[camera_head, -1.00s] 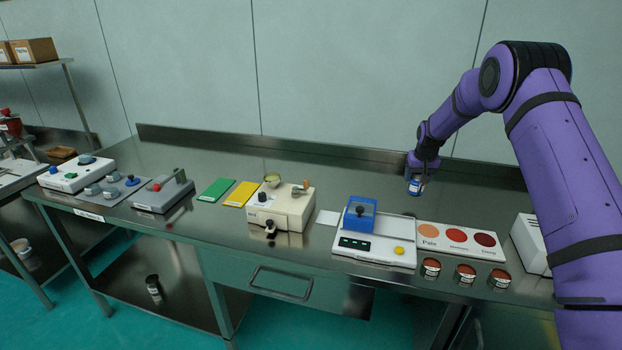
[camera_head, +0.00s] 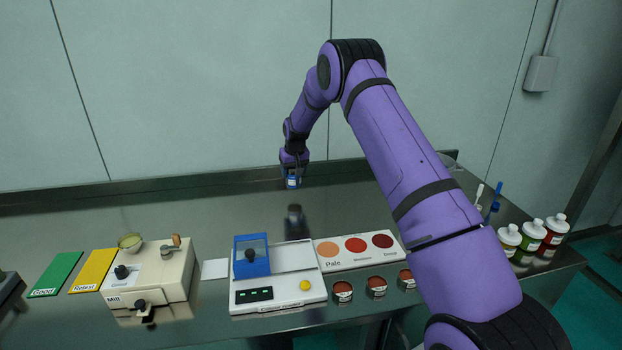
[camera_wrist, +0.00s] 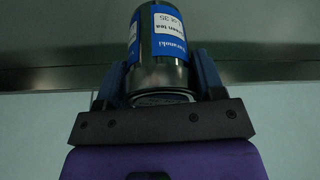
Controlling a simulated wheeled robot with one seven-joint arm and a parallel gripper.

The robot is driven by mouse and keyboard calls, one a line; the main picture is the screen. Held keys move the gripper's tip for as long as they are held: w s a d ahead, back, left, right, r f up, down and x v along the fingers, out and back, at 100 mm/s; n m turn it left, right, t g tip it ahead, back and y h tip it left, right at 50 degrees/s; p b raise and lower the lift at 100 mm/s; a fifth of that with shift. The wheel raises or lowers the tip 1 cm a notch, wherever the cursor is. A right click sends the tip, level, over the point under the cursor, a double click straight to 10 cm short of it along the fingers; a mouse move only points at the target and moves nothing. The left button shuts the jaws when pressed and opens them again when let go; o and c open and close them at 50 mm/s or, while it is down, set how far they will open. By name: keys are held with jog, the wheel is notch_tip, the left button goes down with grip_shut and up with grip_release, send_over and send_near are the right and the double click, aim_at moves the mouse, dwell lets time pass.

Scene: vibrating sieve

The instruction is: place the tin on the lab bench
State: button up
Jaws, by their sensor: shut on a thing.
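The tin (camera_wrist: 160,48) is a dark metal cylinder with a blue and white label. My gripper (camera_wrist: 158,85) is shut on it, with one finger on each side, in the wrist view. In the head view the tin (camera_head: 293,182) is small and hangs below my gripper (camera_head: 293,168), over the back part of the lab bench (camera_head: 190,200). The bench is dark polished steel. A dark reflection shows on the bench below the tin, and the tin looks held above the surface.
In front of the tin stand a white device with a blue block (camera_head: 252,256) and a colour card (camera_head: 356,250). A mill (camera_head: 150,280) is at left, bottles (camera_head: 531,236) at right. The back of the bench is clear.

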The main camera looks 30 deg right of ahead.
jog(key=shift+d+f, duration=0.8)
jog(key=shift+d, duration=1.25)
jog(key=shift+d+f, duration=0.75)
jog(key=shift+d, duration=1.25)
jog(key=shift+d+f, duration=0.8)
jog(key=shift+d, duration=1.25)
jog(key=o, duration=1.1)
jog(key=shift+f, duration=0.1)
